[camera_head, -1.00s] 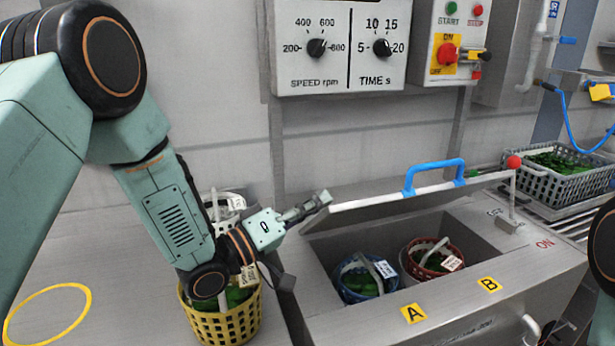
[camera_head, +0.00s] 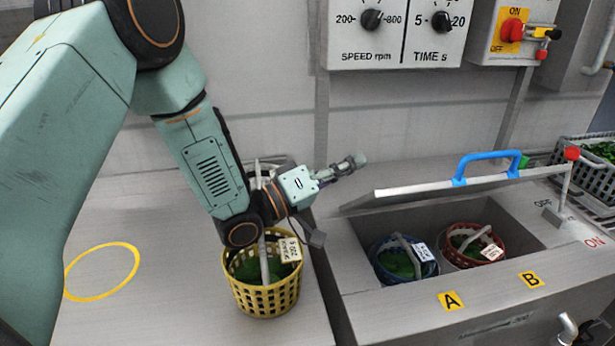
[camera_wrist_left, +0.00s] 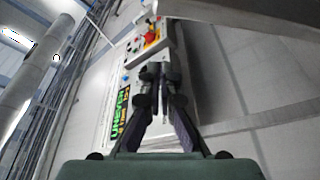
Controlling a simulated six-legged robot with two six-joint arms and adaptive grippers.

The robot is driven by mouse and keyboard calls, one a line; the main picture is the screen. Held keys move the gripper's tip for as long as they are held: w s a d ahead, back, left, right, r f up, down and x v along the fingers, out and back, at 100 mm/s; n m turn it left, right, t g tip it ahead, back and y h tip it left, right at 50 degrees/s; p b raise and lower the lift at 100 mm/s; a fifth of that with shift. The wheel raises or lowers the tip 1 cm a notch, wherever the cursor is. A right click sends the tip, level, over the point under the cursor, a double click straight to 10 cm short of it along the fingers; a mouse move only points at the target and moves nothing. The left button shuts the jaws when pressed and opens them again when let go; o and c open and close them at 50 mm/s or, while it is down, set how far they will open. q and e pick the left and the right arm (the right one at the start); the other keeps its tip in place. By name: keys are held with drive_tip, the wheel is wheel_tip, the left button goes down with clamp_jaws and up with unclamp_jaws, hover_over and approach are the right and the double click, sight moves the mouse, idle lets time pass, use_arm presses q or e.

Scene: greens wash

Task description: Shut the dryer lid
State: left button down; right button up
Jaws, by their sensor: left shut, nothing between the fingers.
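The dryer lid (camera_head: 430,189) stands raised and tilted over the open dryer well, with a blue handle (camera_head: 487,165) on its top. In the well a blue basket (camera_head: 403,262) is at A and a red basket (camera_head: 472,246) is at B, both with greens and tags. My left gripper (camera_head: 358,161) is shut and empty, just left of the lid's near-left end and apart from it in the picture. In the left wrist view its fingers (camera_wrist_left: 163,80) are together with nothing between them. My right gripper is not in view.
A yellow basket (camera_head: 265,296) of greens stands on the counter left of the dryer, below my left wrist. A yellow ring (camera_head: 102,271) marks bare counter. A red-knobbed lever (camera_head: 565,180) stands right of the lid. A control panel (camera_head: 400,35) hangs behind.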

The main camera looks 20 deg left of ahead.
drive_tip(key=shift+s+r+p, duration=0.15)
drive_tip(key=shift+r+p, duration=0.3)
drive_tip(key=shift+p, duration=0.05)
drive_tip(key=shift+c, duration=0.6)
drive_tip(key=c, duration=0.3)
use_arm(q)
drive_tip(key=v, duration=0.9)
drive_tip(key=shift+d+f, duration=0.15)
drive_tip(key=shift+d, duration=0.05)
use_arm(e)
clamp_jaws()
